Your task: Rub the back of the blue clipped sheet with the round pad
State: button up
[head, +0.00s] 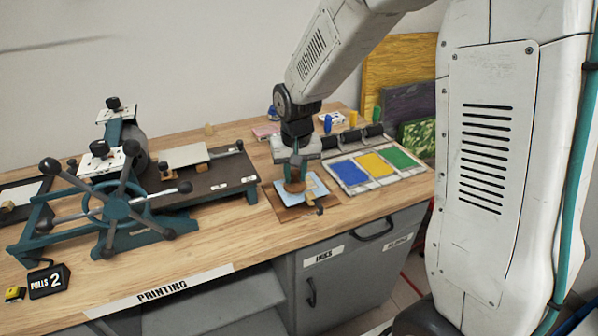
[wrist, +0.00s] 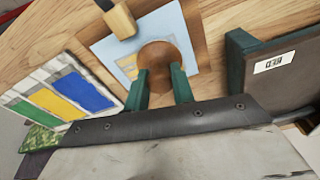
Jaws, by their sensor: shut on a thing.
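The blue clipped sheet (head: 312,186) lies on a brown board near the front edge of the wooden bench; it also shows in the wrist view (wrist: 105,48). A wooden clip (wrist: 121,20) grips one edge of it. The round pad (wrist: 157,56) is a brown disc. My gripper (head: 295,172) is shut on the pad, with its green fingers on either side, as the wrist view (wrist: 163,85) shows. The pad is over the sheet and hides part of it. I cannot tell whether it touches the sheet.
An ink tray (head: 376,167) with blue, yellow and green panels stands right of the sheet. The printing press (head: 118,200) with its spoked wheel is on the left. Bare bench (head: 230,240) lies in front.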

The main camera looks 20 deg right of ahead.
jog(key=shift+a, duration=0.8)
jog(key=shift+d+f, duration=0.1)
jog(key=shift+d, duration=0.95)
jog(key=shift+d, duration=0.15)
jog(key=shift+d, duration=1.8)
jog(key=shift+a, duration=2.05)
jog(key=shift+a, duration=0.1)
jog(key=shift+a, duration=0.85)
